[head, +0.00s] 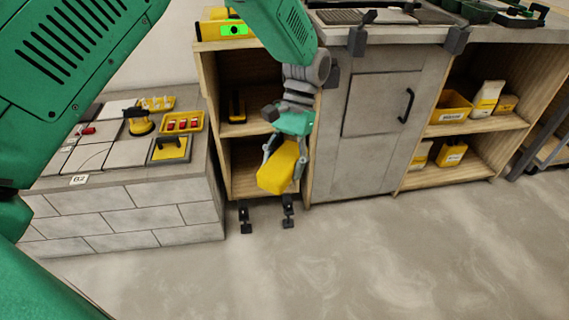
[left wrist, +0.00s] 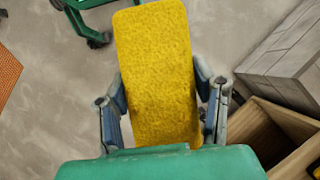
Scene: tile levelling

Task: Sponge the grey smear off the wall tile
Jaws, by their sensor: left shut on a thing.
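A yellow sponge (head: 278,168) is held in my left gripper (head: 285,160), in front of the wooden shelf unit in the head view. In the left wrist view the sponge (left wrist: 157,70) fills the space between the two fingers of the left gripper (left wrist: 162,105), which press on its sides. The sponge is in the air over the floor and touches nothing else that I can see. I cannot make out a wall tile with a grey smear in either view. My right gripper is not in view.
A block plinth (head: 135,205) at the left carries tiles, a suction lifter (head: 139,122), a yellow tray (head: 183,122) and a yellow float (head: 170,149). The shelf unit (head: 210,125) and a grey cabinet (head: 383,105) stand behind. The floor (head: 400,250) in front is clear.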

